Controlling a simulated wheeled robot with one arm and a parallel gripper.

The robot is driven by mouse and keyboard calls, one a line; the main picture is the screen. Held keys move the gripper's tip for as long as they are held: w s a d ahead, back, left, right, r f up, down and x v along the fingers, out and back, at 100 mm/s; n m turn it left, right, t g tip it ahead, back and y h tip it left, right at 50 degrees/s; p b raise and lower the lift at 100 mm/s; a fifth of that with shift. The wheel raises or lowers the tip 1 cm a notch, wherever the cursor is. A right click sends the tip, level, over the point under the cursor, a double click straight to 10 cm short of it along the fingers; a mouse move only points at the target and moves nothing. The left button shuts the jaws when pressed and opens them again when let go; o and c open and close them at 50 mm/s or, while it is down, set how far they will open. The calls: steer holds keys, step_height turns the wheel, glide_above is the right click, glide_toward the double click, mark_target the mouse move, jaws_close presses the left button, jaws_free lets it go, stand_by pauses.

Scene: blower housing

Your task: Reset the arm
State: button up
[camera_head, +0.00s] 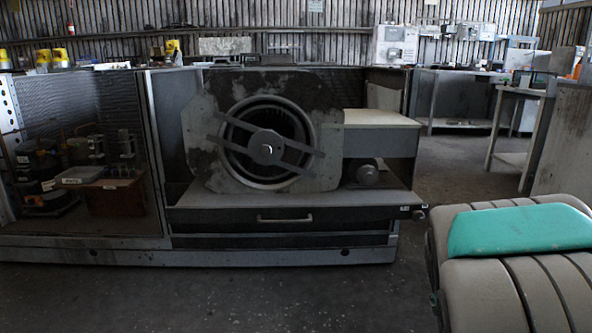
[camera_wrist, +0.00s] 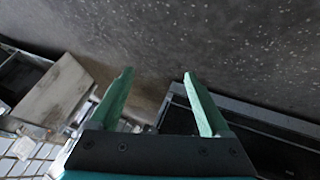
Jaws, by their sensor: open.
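My gripper (camera_wrist: 157,75) shows in the wrist view with two green fingers spread apart. It is open and nothing is between the fingers. Beyond the fingertips is dark speckled floor. My gripper does not show in the head view. The blower housing (camera_head: 200,150) stands on the bench in the head view, with a round opening and a crossed bar bracket over it. A wooden-looking panel (camera_wrist: 52,92) shows at the left of the wrist view.
A grey bench (camera_head: 200,243) with a handled drawer (camera_head: 285,219) carries the housing. A mesh-fronted bay (camera_head: 80,150) with parts is at left. A padded seat-like thing with a green cover (camera_head: 520,229) is at right. Tables (camera_head: 460,72) stand behind. The floor (camera_head: 200,295) in front is clear.

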steer(key=s+a+f+g+y, duration=0.1)
steer(key=s+a+g+y, duration=0.1)
steer(key=s+a, duration=0.55)
steer(key=s+a+f+g+y, duration=0.1)
steer(key=s+a+g, duration=0.3)
steer(key=s, duration=0.7)
steer(key=s+a+f+g+y, duration=0.1)
steer(key=s+a+y, duration=0.1)
steer(key=s+a, duration=0.65)
step_height(320, 180, up, 14)
steer(key=s+d+p, duration=0.1)
steer(key=p, duration=1.2)
steer(key=shift+s+d+n, duration=0.35)
steer(key=shift+d+n, duration=0.05)
steer(key=shift+f, duration=0.1)
